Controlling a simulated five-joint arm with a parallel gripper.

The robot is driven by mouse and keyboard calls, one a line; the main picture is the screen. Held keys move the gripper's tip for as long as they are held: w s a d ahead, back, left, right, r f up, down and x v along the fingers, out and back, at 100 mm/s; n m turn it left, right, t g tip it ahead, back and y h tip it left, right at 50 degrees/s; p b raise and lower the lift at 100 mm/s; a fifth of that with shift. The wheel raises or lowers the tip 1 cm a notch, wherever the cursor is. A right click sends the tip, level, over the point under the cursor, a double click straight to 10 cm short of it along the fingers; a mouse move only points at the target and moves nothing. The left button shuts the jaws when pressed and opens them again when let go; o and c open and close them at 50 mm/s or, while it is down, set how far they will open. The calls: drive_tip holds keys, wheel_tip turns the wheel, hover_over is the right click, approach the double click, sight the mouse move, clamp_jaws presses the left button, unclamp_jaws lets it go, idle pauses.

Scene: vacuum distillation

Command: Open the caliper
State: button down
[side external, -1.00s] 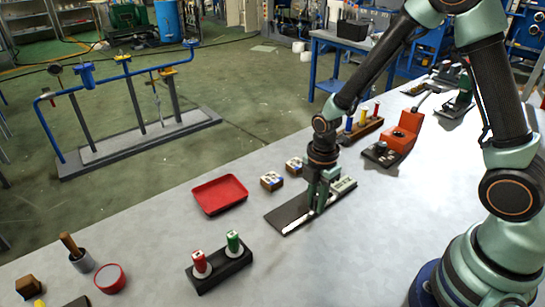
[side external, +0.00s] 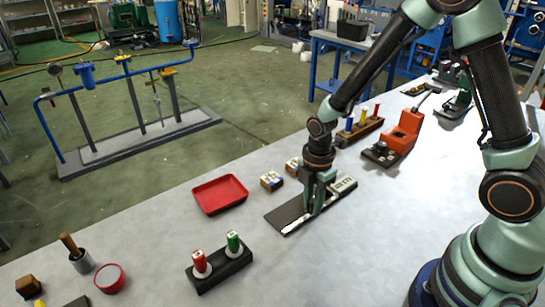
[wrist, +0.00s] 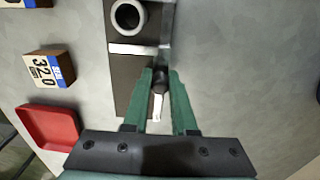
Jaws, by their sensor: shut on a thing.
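The caliper lies on a dark flat base plate (side external: 276,216) on the bench. Its pale metal beam (side external: 297,225) shows at the plate's near left end, and it also shows in the wrist view (wrist: 157,106). My gripper (side external: 314,211) points down over the caliper. In the wrist view, my green fingers (wrist: 160,78) are closed on a small dark knob (wrist: 158,82) on the caliper. The fingers hide part of the caliper. A pale bar (wrist: 132,49) and a light ring (wrist: 128,17) show on the plate beyond the fingertips.
A red tray (side external: 220,194) and small labelled blocks (side external: 271,181) lie left of the plate. A black holder with red and green handles (side external: 219,270) stands nearer the camera. An orange device (side external: 402,132) stands behind right. The bench in front of the plate is clear.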

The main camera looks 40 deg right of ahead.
sight(308, 212)
drive_tip(key=shift+a, duration=0.65)
idle(0.6)
drive_tip(key=c, duration=0.7)
unclamp_jaws()
drive_tip(key=shift+r, duration=3.5)
drive_tip(key=shift+r, duration=0.1)
